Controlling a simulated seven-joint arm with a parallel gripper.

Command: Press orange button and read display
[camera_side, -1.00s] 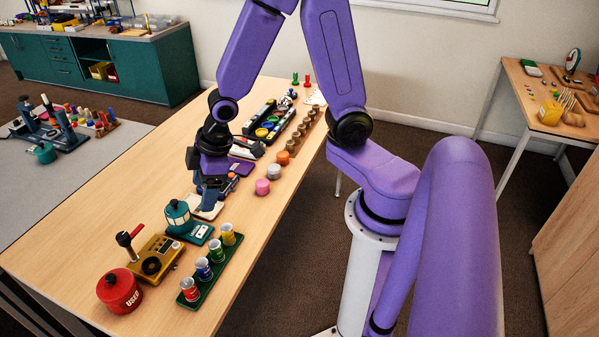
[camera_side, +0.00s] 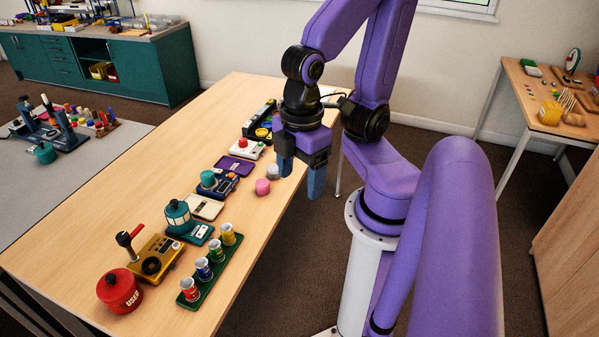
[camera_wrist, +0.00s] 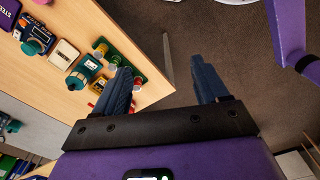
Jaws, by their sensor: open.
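My gripper (camera_side: 300,176) is open and empty, with its blue fingers pointing down near the table's right edge. In the wrist view its fingers (camera_wrist: 158,72) are spread over the table edge and the floor. A pink knob (camera_side: 262,187) and a grey-white knob (camera_side: 273,171) stand at the right edge, just left of the fingers. No orange knob shows now; my gripper covers the spot behind the grey-white one. A white box with a red button (camera_side: 243,148) stands further back. A pale flat panel (camera_side: 206,207) lies mid-table; I cannot tell whether it is a display.
A teal lantern-like device (camera_side: 179,217), a yellow box with a lever (camera_side: 155,258), a red pot (camera_side: 119,291) and a green rack of coloured cups (camera_side: 210,265) fill the near end. A purple panel (camera_side: 234,165) and blue device (camera_side: 216,184) lie further back. The table's left side is clear.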

